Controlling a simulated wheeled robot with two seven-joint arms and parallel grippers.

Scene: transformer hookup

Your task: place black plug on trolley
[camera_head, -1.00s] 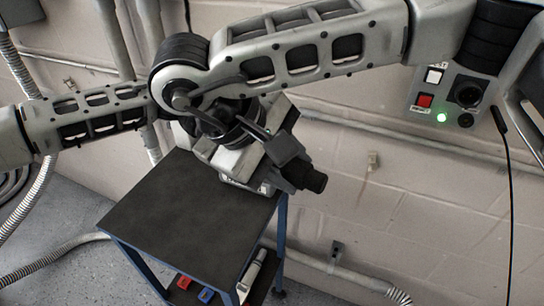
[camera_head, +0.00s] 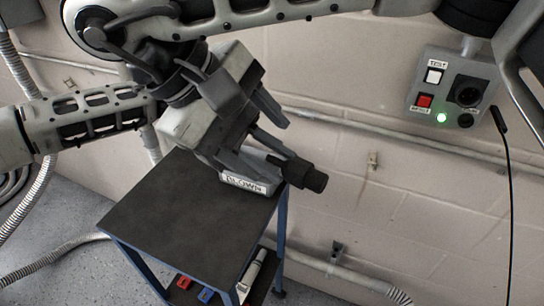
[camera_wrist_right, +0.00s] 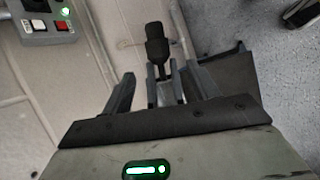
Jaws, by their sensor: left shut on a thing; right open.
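The black plug (camera_head: 306,178) is a short dark cylinder at the trolley's far right corner in the head view, jutting past its edge. The trolley (camera_head: 180,215) has a dark top and blue frame.
A pale labelled item (camera_head: 245,183) is at the trolley's far edge. The top's near part is bare. Red (camera_head: 184,282) and blue (camera_head: 206,295) items lie on the lower shelf. A wall panel (camera_head: 452,90) with a green light is upper right; a hanging cable (camera_head: 509,190) is beside it.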

